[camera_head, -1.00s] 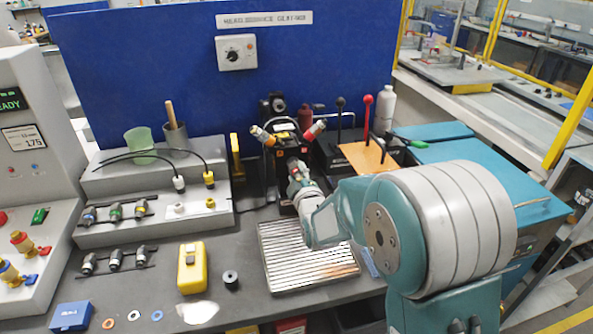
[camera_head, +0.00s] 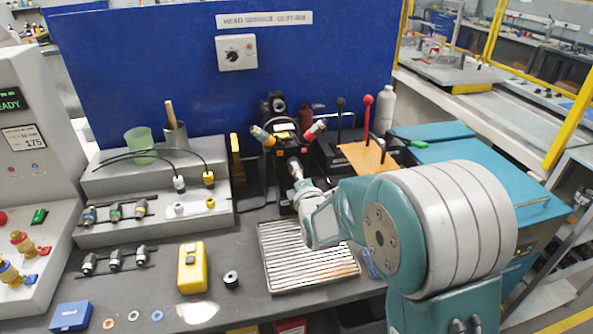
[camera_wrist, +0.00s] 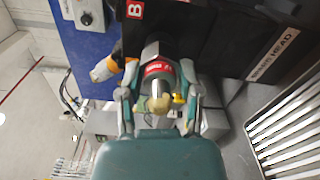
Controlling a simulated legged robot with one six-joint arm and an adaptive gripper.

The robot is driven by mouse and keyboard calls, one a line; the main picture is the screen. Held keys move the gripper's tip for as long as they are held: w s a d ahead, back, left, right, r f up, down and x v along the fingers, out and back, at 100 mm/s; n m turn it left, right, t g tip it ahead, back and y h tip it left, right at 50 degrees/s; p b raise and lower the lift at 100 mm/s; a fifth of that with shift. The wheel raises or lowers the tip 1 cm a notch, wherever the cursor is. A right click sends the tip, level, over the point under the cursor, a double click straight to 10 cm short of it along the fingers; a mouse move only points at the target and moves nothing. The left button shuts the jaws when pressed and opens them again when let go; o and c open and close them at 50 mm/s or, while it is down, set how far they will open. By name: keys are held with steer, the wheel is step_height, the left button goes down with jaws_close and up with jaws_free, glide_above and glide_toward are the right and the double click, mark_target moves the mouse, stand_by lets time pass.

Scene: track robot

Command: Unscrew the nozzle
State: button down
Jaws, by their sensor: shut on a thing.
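The nozzle (camera_wrist: 158,70) sits at the front of a black head unit (camera_head: 283,152). In the wrist view it has a grey body, a red label band and a tan tip. My gripper (camera_wrist: 159,104) has a finger on each side of it and is shut on it. In the head view my gripper (camera_head: 298,184) reaches the front of the unit, and my wrist hides most of the contact. I cannot tell whether the nozzle's thread is engaged. The black unit's face shows a letter B label in the wrist view.
An orange-tipped fitting (camera_head: 260,135) and a red-tipped one (camera_head: 315,130) stick out beside the unit. A slotted tray (camera_head: 285,275) lies below my arm. Spare nozzles (camera_head: 116,259) stand in racks at left, near a yellow box (camera_head: 192,267). Levers (camera_head: 367,115) stand at right.

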steer(key=n, duration=0.3)
steer(key=shift+n, duration=0.4)
steer(key=shift+n, duration=0.5)
steer(key=n, duration=0.4)
steer(key=shift+c, duration=1)
jaws_free()
steer(key=v, duration=1.2)
